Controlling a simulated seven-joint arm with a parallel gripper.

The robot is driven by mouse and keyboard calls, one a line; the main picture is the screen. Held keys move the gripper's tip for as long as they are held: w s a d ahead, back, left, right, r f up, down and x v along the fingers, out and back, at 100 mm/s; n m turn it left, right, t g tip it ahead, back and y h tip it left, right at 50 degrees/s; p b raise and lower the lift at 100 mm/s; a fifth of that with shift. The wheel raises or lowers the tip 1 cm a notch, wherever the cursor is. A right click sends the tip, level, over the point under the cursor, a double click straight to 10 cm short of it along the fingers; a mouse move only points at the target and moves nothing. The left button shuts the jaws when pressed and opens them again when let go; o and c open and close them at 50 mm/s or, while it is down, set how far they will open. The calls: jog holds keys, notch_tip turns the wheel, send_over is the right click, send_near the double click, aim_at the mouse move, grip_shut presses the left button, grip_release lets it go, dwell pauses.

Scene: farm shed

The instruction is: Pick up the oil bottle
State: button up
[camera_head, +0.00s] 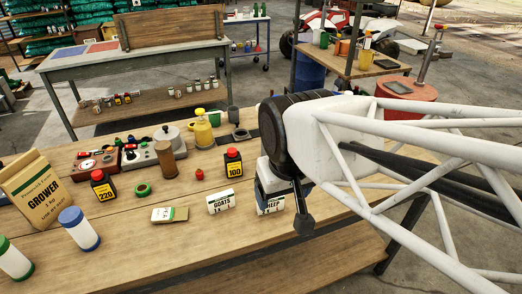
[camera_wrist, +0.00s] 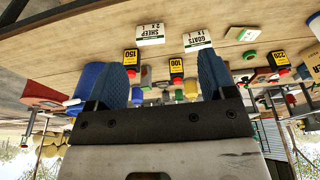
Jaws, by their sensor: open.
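Several small black bottles with red caps and yellow number labels stand on the wooden bench; I take these as oil bottles, but no label I can read says oil. The 220 bottle (camera_head: 103,187) is at left; the 100 bottle (camera_head: 233,164) is left of my gripper (camera_head: 281,182). In the upside-down wrist view, the 150 bottle (camera_wrist: 131,58) appears by the left finger, the 100 bottle (camera_wrist: 176,68) appears between the fingers (camera_wrist: 163,78), and the 220 bottle (camera_wrist: 279,59) lies right. The gripper is open and empty. The 150 bottle is hidden in the head view.
The GOATS box (camera_head: 221,201) and the partly hidden SHEEP box (camera_head: 271,204) stand near the gripper. The bench front (camera_head: 225,255) is clear.

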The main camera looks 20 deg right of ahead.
jog(key=w+d+f+n+g, duration=0.1)
jog(key=w+d+f+n, duration=0.3)
jog(key=w, duration=0.5)
jog(key=w+d+f+n, duration=0.4)
jog(key=w+d+n, duration=0.2)
jog(key=w, duration=0.3)
jog(key=w+d+f+n+g, duration=0.1)
jog(key=w+d+f+n, duration=0.3)
jog(key=w, duration=0.5)
jog(key=shift+w+d+f+n+g, duration=0.15)
jog(key=shift+d+n, duration=0.1)
jog(key=shift+n, duration=0.35)
jog(key=shift+w+d+f+n+g, duration=0.15)
jog(key=shift+d+n, duration=0.1)
jog(key=shift+n, duration=0.35)
jog(key=shift+w+d+f, duration=0.15)
jog(key=shift+w+d, duration=0.05)
jog(key=shift+f, duration=1.3)
jog(key=shift+f, duration=0.1)
jog(key=shift+d+f, duration=0.1)
jog(key=shift+f, duration=2.4)
